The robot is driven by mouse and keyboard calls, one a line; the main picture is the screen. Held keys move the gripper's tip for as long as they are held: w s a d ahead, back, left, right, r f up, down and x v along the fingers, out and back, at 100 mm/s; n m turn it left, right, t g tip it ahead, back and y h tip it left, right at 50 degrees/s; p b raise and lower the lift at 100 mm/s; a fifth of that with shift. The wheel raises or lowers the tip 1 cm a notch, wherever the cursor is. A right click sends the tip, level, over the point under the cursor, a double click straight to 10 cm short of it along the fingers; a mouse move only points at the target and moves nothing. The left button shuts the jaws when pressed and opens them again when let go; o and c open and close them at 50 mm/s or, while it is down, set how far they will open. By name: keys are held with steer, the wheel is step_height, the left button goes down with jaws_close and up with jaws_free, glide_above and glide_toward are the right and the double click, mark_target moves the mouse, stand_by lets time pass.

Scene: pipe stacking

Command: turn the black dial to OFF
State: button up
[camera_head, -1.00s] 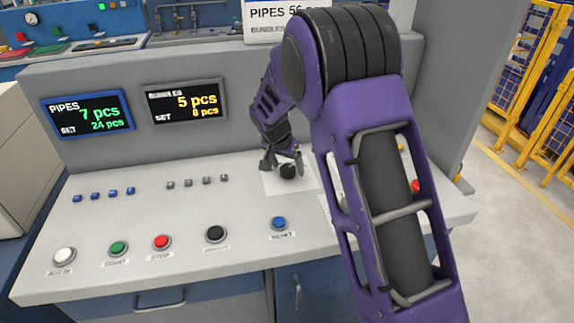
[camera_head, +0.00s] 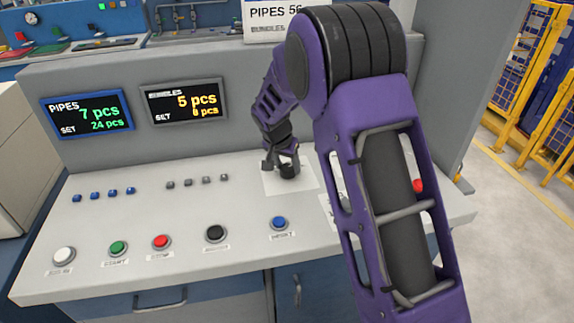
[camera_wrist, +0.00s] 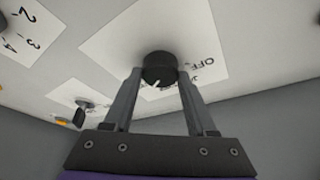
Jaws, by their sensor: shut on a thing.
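The black dial (camera_wrist: 159,65) stands on a white label plate (camera_wrist: 120,45) in the wrist view. A white mark shows on its near side, pointing toward the bottom of that view. The printed word OFF (camera_wrist: 184,62) is just right of the dial. My gripper (camera_wrist: 160,78) is shut on the dial, with one finger on each side. In the head view my gripper (camera_head: 281,166) is down at the white plate (camera_head: 303,180) on the sloping panel, and the dial is mostly hidden by the fingers.
Another black knob (camera_wrist: 80,117) is at the lower left of the wrist view. In the head view, a blue button (camera_head: 279,223) and a black button (camera_head: 215,233) are in front of my gripper. Two displays (camera_head: 184,101) stand behind.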

steer(key=n+y, duration=0.1)
steer(key=n, duration=0.1)
steer(key=shift+d+n, duration=0.15)
steer(key=shift+n, duration=0.15)
steer(key=n+y, duration=0.1)
steer(key=n, duration=0.1)
steer(key=shift+d+r+n, duration=0.1)
steer(key=shift+n, duration=0.3)
steer(key=n+y, duration=0.1)
steer(key=n, duration=0.2)
steer(key=n+y+p, duration=0.1)
steer(key=n, duration=0.2)
steer(key=shift+d+y, duration=0.1)
steer(key=shift+y, duration=0.2)
steer(key=n+g, duration=0.1)
steer(key=n, duration=0.2)
steer(key=n+g+y, duration=0.1)
steer(key=n, duration=0.2)
steer(key=shift+w+n+y, duration=0.15)
steer(key=shift+n+y, duration=0.15)
steer(key=n+g, duration=0.2)
steer(key=n, duration=0.3)
steer(key=shift+w, duration=0.1)
steer(key=shift+n, duration=0.3)
steer(key=shift+d, duration=0.1)
steer(key=o, duration=1.4)
